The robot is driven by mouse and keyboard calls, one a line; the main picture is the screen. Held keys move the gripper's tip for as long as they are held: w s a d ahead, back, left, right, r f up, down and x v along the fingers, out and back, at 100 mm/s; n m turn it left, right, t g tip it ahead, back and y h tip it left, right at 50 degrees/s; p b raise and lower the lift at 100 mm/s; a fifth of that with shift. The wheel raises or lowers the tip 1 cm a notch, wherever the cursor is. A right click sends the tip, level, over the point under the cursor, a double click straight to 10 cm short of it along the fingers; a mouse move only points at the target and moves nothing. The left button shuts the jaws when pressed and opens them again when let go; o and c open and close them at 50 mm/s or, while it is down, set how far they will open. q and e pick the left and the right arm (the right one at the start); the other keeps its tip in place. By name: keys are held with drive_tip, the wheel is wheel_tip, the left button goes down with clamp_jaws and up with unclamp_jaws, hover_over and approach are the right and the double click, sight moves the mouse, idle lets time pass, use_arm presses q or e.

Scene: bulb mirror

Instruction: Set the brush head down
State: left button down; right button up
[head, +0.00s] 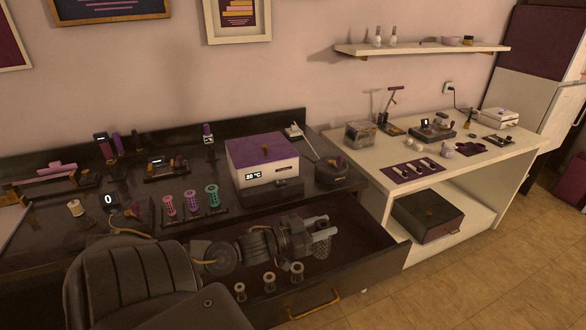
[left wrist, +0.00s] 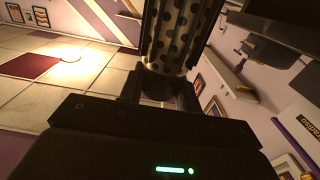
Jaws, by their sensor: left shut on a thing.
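The brush head is at the fingertips, above the drawer's right part. I cannot tell whether it touches the drawer floor. My right gripper is not in view.
Several small pale brush heads (head: 269,282) stand in the drawer's front part. A rack with pink and green rollers (head: 191,202) stands on the dark counter, left of a white box with a purple lid (head: 264,160). A white table (head: 480,165) with tools stands at right.

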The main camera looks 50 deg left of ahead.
use_arm(q)
drive_tip(key=w+a+f, duration=0.5)
drive_tip(key=w+f, duration=0.4)
drive_tip(key=w, duration=0.3)
drive_tip(key=shift+a+f, duration=0.15)
drive_tip(key=shift+f, duration=0.05)
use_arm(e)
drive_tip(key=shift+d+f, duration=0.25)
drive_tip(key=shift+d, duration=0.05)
use_arm(q)
drive_tip(key=shift+w+a+f, duration=0.1)
drive_tip(key=shift+w+f, duration=0.1)
drive_tip(key=shift+f, duration=1.65)
drive_tip(key=c, duration=1)
unclamp_jaws()
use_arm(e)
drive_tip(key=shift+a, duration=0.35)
use_arm(q)
drive_tip(key=shift+r, duration=0.1)
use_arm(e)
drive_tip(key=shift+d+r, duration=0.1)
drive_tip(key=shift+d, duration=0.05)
